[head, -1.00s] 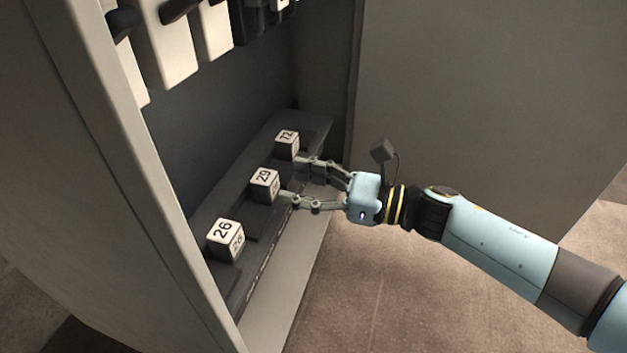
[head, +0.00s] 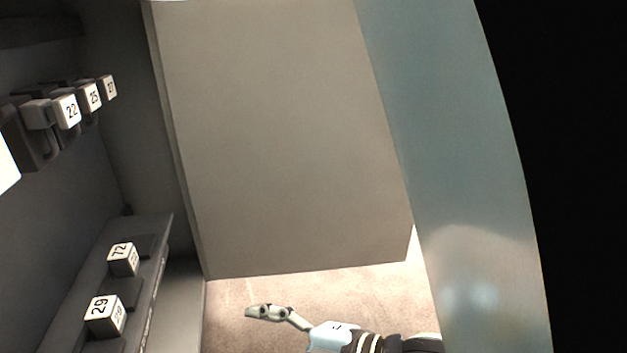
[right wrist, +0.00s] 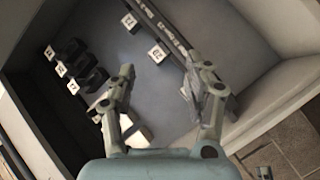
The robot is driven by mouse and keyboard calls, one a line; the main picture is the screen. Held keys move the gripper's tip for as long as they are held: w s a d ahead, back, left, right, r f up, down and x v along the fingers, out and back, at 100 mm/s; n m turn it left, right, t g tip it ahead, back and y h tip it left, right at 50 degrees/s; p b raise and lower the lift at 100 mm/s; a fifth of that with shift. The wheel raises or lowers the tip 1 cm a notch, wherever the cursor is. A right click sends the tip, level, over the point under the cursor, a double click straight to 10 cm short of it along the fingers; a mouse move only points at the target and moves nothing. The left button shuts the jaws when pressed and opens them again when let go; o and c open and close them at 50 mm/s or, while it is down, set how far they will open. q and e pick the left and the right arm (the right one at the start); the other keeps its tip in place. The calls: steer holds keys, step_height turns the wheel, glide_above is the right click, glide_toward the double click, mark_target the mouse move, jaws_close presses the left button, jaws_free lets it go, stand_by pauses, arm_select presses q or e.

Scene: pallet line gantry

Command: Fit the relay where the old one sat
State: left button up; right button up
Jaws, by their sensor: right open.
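In the head view, cube-like relays with number labels sit in the grey cabinet. Relay 72 (head: 123,259) and relay 29 (head: 104,315) stand on the lower rail (head: 158,262). Relays 22 (head: 67,110), 25 (head: 90,97) and 27 (head: 107,87) are in the upper row. My right gripper (head: 262,313) is outside the cabinet, low and right of the lower rail. In the right wrist view its fingers (right wrist: 160,72) are spread with the cabinet interior beyond, and relay 29 (right wrist: 158,53) shows past them. A pale piece (right wrist: 141,134) near the finger bases is unclear.
A beige panel (head: 280,140) stands right of the cabinet opening. A large pale-blue surface, probably my arm, covers part of the head view's right side. Tiled floor (head: 330,290) is clear below the panel. Dark relay bodies (right wrist: 82,62) line the cabinet in the wrist view.

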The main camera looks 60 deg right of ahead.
steer(key=s+f+m+g+h, duration=0.1)
steer(key=s+m+g+h, duration=0.1)
steer(key=s+m, duration=0.5)
steer(key=d+m, duration=0.1)
steer(key=m, duration=0.3)
steer(key=shift+s+g, duration=0.3)
steer(key=shift+s, duration=0.05)
arm_select(q)
steer(key=shift+r, duration=0.1)
arm_select(e)
steer(key=shift+r, duration=0.1)
